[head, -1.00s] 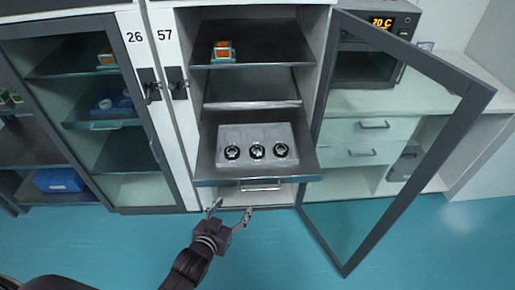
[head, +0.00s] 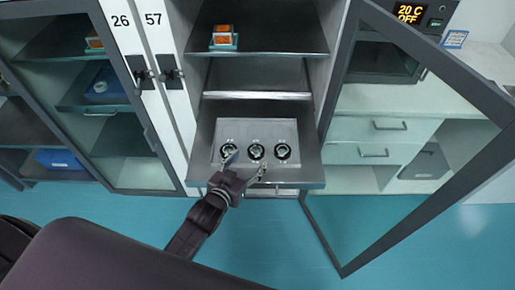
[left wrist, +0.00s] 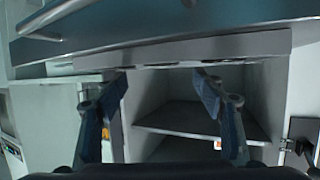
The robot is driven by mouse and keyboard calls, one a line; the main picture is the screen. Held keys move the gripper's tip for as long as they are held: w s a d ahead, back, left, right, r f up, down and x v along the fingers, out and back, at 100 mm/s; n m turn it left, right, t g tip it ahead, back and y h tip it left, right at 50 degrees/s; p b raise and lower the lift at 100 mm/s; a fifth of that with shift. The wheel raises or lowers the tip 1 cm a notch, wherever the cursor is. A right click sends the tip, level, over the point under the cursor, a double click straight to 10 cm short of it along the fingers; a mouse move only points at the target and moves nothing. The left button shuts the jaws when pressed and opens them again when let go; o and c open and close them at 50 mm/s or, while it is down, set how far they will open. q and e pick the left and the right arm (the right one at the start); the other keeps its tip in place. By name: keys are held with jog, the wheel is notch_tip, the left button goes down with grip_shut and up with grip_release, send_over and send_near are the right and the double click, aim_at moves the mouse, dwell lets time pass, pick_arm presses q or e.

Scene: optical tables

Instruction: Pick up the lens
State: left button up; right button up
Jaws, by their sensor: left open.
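Three round, dark-rimmed lenses sit in a row in a pale grey holder (head: 286,128): a left lens (head: 228,149), a middle lens (head: 256,151) and a right lens (head: 282,151). The holder lies on the pulled-out shelf (head: 312,160) of the open cabinet. My left gripper (head: 247,163) is open and empty at the holder's front edge, its fingers spread around the middle lens's position. One fingertip overlaps the left lens in the picture. In the left wrist view the open fingers (left wrist: 160,80) point at the holder's edge (left wrist: 180,50); lenses show only as thin slivers. My right gripper is not in view.
The open glass door (head: 425,140) stands to the right of the shelf. An upper shelf (head: 280,38) with an orange item (head: 223,37) hangs above. A closed glass-door cabinet (head: 120,150) is on the left. Open floor lies in front.

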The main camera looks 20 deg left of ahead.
aim_at(254, 155)
pick_arm(q)
jog(key=shift+w, duration=0.35)
jog(key=shift+w+f, duration=0.15)
jog(key=shift+w, duration=0.1)
jog(key=shift+f+p+x, duration=0.2)
jog(key=shift+p+x, duration=0.1)
jog(key=shift+x, duration=0.85)
jog(key=shift+f+p+x, duration=0.2)
jog(key=shift+p+x, duration=0.05)
jog(key=shift+x, duration=0.9)
jog(key=shift+s, duration=0.15)
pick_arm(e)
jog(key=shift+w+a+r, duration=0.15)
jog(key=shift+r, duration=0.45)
pick_arm(q)
jog(key=shift+f, duration=0.1)
